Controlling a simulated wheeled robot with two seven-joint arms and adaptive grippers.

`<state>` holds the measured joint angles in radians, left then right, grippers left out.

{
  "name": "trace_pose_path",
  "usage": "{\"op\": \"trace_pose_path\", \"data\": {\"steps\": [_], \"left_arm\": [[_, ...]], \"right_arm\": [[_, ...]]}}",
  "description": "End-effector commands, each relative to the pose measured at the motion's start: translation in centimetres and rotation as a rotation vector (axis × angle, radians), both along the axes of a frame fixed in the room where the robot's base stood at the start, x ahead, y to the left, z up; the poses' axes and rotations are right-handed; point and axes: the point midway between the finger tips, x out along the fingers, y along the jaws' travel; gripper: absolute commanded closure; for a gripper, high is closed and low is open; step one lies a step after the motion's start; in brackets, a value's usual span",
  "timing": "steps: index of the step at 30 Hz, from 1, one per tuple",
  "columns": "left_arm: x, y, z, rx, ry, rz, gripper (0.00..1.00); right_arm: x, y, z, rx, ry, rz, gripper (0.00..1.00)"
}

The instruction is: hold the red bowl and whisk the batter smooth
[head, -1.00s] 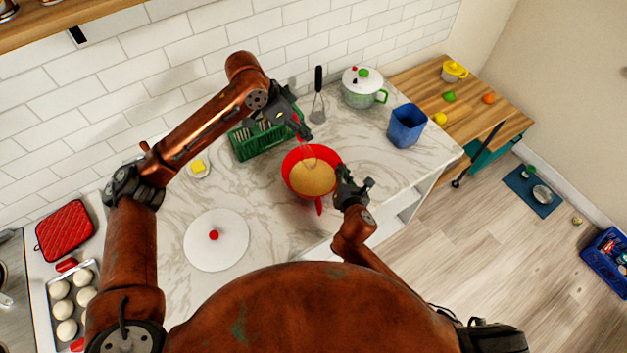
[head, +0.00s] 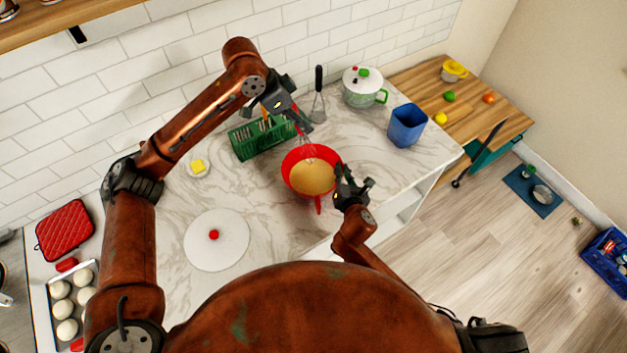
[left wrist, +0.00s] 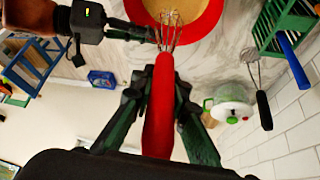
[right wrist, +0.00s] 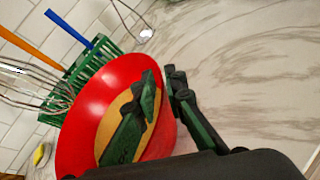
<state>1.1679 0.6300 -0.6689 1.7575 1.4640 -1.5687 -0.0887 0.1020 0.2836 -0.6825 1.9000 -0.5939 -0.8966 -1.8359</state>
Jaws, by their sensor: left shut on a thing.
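The red bowl (head: 290,162) stands on the marble counter with pale yellow batter (head: 312,179) in it. My left gripper (head: 297,116) is shut on the red handle of the whisk (left wrist: 163,100), above the bowl's far side. The whisk's wire loops (right wrist: 35,80) show by the bowl's far rim in the right wrist view.
A blue container (head: 407,126) is at the right.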

Motion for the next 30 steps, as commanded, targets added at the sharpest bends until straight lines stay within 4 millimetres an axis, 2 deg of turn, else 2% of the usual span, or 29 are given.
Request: {"op": "trace_pose_path", "data": {"steps": [5,13,17,30], "left_arm": [[0.0,0.0,0.0,0.0,0.0,0.0,1.0],[0.0,0.0,0.0,0.0,0.0,0.0,1.0],[0.0,0.0,0.0,0.0,0.0,0.0,1.0],[0.0,0.0,0.0,0.0,0.0,0.0,1.0]], "right_arm": [[0.0,0.0,-0.1,0.0,0.002,0.0,0.76],[-0.1,0.0,0.0,0.0,0.0,0.0,0.75],[-0.8,-0.1,0.3,0.0,0.0,0.0,0.75],[-8.7,-0.7,3.3,0.001,0.002,0.001,0.75]]}}
